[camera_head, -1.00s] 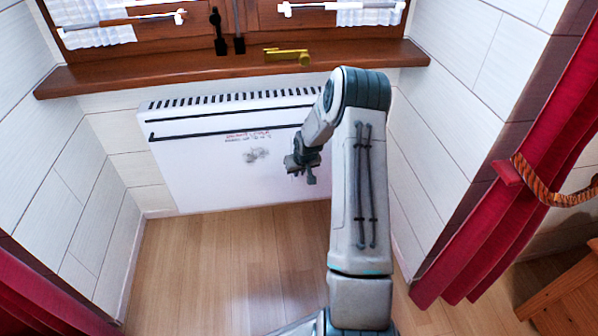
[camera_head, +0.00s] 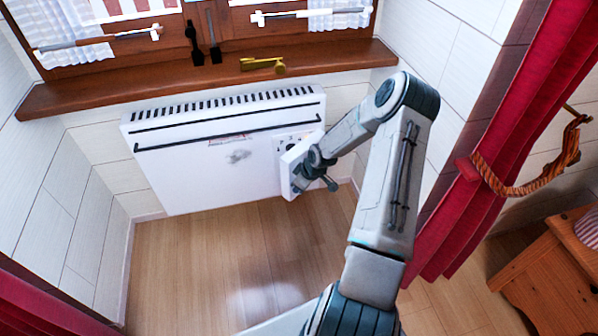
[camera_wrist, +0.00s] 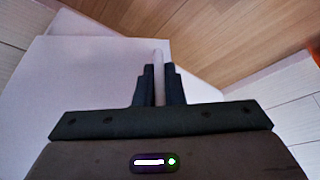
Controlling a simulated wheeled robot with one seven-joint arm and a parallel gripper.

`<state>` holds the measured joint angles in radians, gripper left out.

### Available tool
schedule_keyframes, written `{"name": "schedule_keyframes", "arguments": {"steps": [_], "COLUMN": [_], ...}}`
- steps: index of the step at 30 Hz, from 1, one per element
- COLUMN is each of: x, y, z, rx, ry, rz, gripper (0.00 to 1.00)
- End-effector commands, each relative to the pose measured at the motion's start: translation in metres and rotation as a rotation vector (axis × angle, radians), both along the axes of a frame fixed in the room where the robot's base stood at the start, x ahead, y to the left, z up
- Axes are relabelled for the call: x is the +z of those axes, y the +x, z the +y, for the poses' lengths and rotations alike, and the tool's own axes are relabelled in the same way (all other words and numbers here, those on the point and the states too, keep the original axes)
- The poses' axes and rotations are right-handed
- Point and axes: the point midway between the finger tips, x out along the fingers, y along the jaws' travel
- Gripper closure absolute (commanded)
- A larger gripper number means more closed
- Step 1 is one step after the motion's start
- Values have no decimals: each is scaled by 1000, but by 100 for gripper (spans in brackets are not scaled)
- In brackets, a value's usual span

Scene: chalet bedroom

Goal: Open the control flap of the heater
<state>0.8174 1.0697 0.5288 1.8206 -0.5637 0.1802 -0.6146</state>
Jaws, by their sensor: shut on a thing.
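The white heater (camera_head: 190,170) hangs on the wall below the windowsill. At its right end the control flap (camera_head: 289,170) stands swung out from the front, and a panel with dark controls (camera_head: 292,143) shows behind it. My gripper (camera_head: 304,180) is at the flap. In the wrist view my gripper (camera_wrist: 159,84) has its two dark fingers close together with a thin pale edge (camera_wrist: 158,58) between them, which looks like the flap's edge. The heater's white surface (camera_wrist: 60,90) fills the left of that view.
The wooden windowsill (camera_head: 110,96) juts out above the heater, with a yellow object (camera_head: 262,65) on it. A red curtain (camera_head: 480,150) hangs at the right, near a wooden piece of furniture (camera_head: 550,265). The wooden floor (camera_head: 200,260) in front is clear.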

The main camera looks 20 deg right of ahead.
Motion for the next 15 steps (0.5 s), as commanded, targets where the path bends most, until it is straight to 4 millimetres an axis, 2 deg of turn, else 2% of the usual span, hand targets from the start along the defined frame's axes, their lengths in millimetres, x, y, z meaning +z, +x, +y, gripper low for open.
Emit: {"name": "schedule_keyframes", "arguments": {"steps": [1,7,15], "x": [6,4,2], "y": [-7,-31,-56], "z": [-4,-23,-53], "rx": [42,232,231], "ry": [4,4,0], "rz": [1,-1,1], "gripper": [100,100,100]}}
